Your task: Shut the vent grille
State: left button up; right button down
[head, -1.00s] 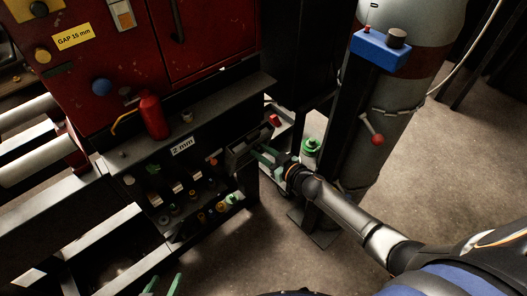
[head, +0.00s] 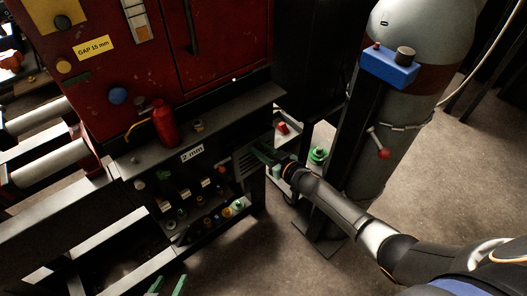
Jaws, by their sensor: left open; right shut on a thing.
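The vent grille (head: 247,163) is a dark slatted panel at the right end of the machine's lower front, right of the "2 mm" label. It now faces outward and looks about flush with the front, though a small gap cannot be ruled out. My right gripper (head: 264,154), with green fingers, is at the grille's upper right and shut on it; the fingers hide the exact part held. My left gripper (head: 165,286) shows only its green fingertips at the bottom edge, apart, open and empty, well away from the grille.
A red bottle (head: 165,123) stands on the ledge above. An open shelf with several small parts (head: 205,205) lies left of the grille. A grey cylinder (head: 375,170) with a blue box (head: 389,68) stands to the right. The floor (head: 255,255) in front is clear.

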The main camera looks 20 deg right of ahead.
jog(key=shift+w+a+r, duration=0.1)
jog(key=shift+w+r, duration=0.2)
jog(key=shift+r, duration=0.25)
jog(key=c, duration=0.9)
grip_release()
jog(key=shift+o, duration=1.4)
jog(key=shift+s+f, duration=0.15)
jog(key=shift+f, duration=0.1)
jog(key=shift+s, duration=0.25)
jog(key=p+v, duration=0.4)
jog(key=v, duration=0.8)
jog(key=shift+f, duration=0.1)
